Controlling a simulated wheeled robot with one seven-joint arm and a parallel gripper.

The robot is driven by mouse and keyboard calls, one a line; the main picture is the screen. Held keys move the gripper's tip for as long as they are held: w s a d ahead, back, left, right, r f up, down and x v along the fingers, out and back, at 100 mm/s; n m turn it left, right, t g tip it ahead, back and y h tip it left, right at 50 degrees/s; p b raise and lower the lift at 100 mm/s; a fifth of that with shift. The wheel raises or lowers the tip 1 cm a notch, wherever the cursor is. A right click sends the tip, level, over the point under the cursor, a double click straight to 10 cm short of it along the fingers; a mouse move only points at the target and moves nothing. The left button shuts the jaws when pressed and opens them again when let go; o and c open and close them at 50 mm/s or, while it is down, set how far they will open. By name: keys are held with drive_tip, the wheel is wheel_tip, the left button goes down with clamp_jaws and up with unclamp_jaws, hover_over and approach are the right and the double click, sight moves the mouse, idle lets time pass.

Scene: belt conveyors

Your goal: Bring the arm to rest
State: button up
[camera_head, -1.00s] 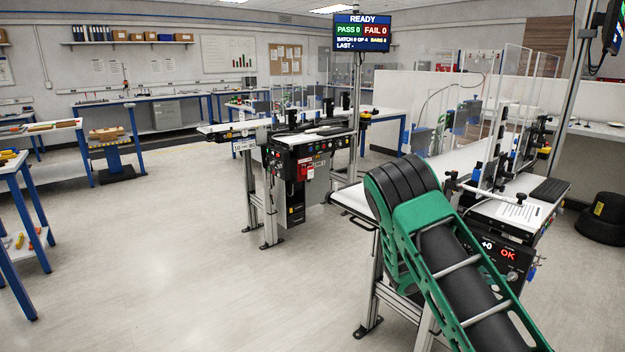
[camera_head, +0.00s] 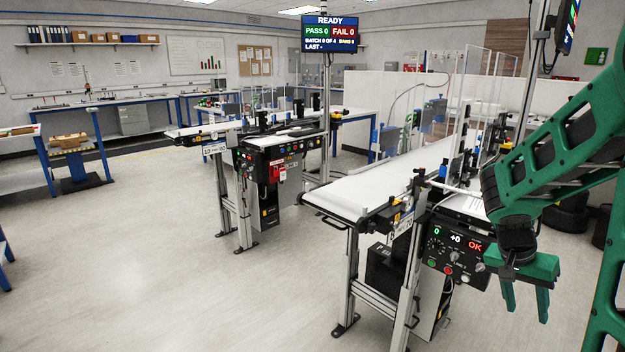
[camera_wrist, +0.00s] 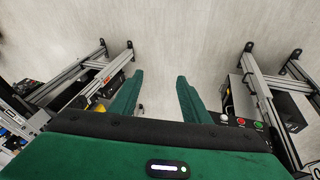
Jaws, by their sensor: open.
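My green arm comes in from the right edge of the head view, bent, with its wrist hanging down. My gripper (camera_head: 526,300) points downward in front of the near conveyor's control box (camera_head: 455,256). Its two green fingers are apart with nothing between them. The wrist view also shows my gripper (camera_wrist: 158,88) open and empty, with bare floor beyond the fingertips.
The near conveyor (camera_head: 365,188) stands just left of my arm, its metal legs reaching the floor. A second conveyor (camera_head: 285,138) stands farther back. A status screen (camera_head: 330,33) hangs above it. The pale floor (camera_head: 150,260) at left is open.

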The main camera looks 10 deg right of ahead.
drive_tip(key=s+a+r+n+y, duration=0.2)
drive_tip(key=s+a, duration=0.3)
drive_tip(key=s, duration=0.3)
drive_tip(key=s+a+r+n+y, duration=0.2)
drive_tip(key=s+a, duration=0.4)
drive_tip(key=s, duration=0.3)
drive_tip(key=shift+s+a+r+n+t+y, duration=0.15)
drive_tip(key=shift+a+r+n+t+y, duration=0.2)
drive_tip(key=shift+r+n, duration=0.35)
drive_tip(key=shift+d, duration=0.1)
drive_tip(key=shift+w+f, duration=0.25)
drive_tip(key=shift+w, duration=0.35)
drive_tip(key=c, duration=0.3)
drive_tip(key=shift+s, duration=0.15)
